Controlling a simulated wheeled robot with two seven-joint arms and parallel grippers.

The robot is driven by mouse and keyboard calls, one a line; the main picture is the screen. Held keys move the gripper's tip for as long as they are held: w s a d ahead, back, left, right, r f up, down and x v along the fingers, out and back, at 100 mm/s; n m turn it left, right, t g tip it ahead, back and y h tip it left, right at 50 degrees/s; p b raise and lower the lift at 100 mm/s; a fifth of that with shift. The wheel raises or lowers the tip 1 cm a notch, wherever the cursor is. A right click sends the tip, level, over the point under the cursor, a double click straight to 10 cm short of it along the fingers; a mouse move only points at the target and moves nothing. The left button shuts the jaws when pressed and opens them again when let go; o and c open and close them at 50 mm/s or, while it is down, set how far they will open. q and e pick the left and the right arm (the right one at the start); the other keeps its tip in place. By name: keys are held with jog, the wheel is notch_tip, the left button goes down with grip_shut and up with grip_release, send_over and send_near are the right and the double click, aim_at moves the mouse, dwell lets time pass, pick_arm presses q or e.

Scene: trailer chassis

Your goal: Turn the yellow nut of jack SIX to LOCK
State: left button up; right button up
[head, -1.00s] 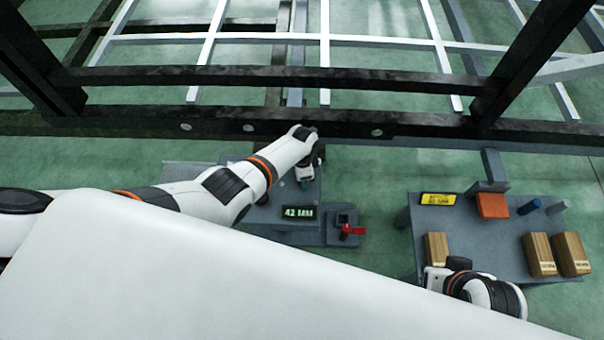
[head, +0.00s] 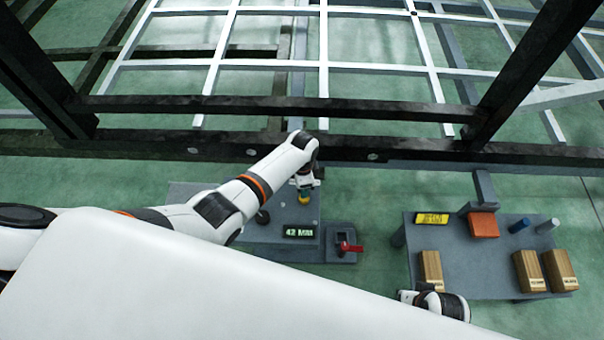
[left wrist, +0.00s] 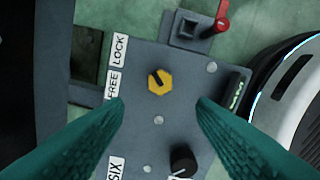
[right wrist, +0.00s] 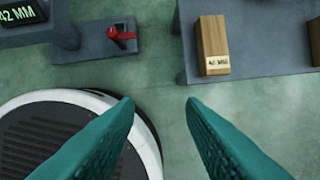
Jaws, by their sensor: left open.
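The yellow nut (left wrist: 159,81) is a hexagon with a black mark, on the grey plate of the jack. The mark points up and left in the left wrist view. The LOCK label (left wrist: 119,49) and FREE label (left wrist: 112,84) are left of the nut, and the SIX label (left wrist: 115,169) is lower left. My left gripper (left wrist: 160,103) is open, its fingers either side below the nut in that view, not touching it. In the head view the nut (head: 304,198) shows just under my left gripper (head: 305,184). My right gripper (right wrist: 159,102) is open and empty over the floor.
A black knob (left wrist: 183,159) is below the nut. The jack unit has a 42 MM display (head: 299,231) and a red lever (head: 350,247). At right, a grey table (head: 480,270) holds wooden blocks and an orange block (head: 483,225). The dark chassis beam (head: 400,152) runs behind.

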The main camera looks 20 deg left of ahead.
pick_arm(q)
notch_tip(320, 180, up, 3)
jog(key=shift+r+p, duration=0.1)
jog(key=shift+p, duration=0.5)
pick_arm(e)
jog(key=f, duration=0.2)
jog(key=s+f, duration=0.1)
jog(key=f, duration=0.2)
jog(key=shift+s+f, duration=0.2)
jog(key=shift+f, duration=0.1)
